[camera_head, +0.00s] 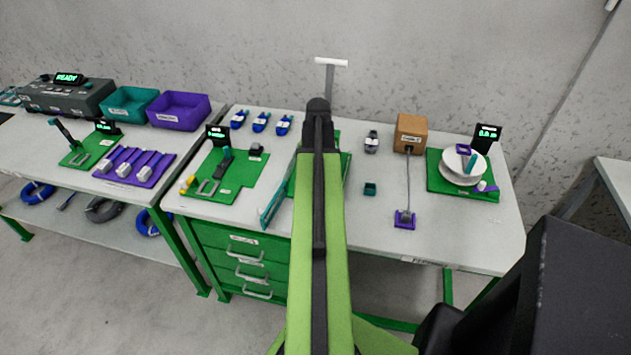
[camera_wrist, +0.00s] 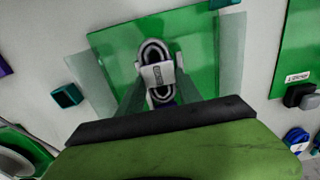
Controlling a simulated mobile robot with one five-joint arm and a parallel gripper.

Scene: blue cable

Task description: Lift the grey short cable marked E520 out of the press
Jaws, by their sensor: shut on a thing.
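In the wrist view a coiled grey cable (camera_wrist: 155,50) with a white band lies between the fingertips of my gripper (camera_wrist: 159,72). The print on the band is too small to read. My gripper is shut on this cable. Below it is the press's green plate (camera_wrist: 112,48), with a translucent upright panel on each side. I cannot tell whether the cable touches the plate. In the head view my arm hides the cable, my gripper and most of the press; the press's T-shaped handle (camera_head: 331,62) shows beyond the arm.
Blue cable coils (camera_head: 261,122) stand at the back left, and another grey coil (camera_head: 372,142) lies right of the press. A small teal block (camera_head: 370,189), a brown box (camera_head: 411,133) and a white reel (camera_head: 462,168) are further right. Bare table lies between them.

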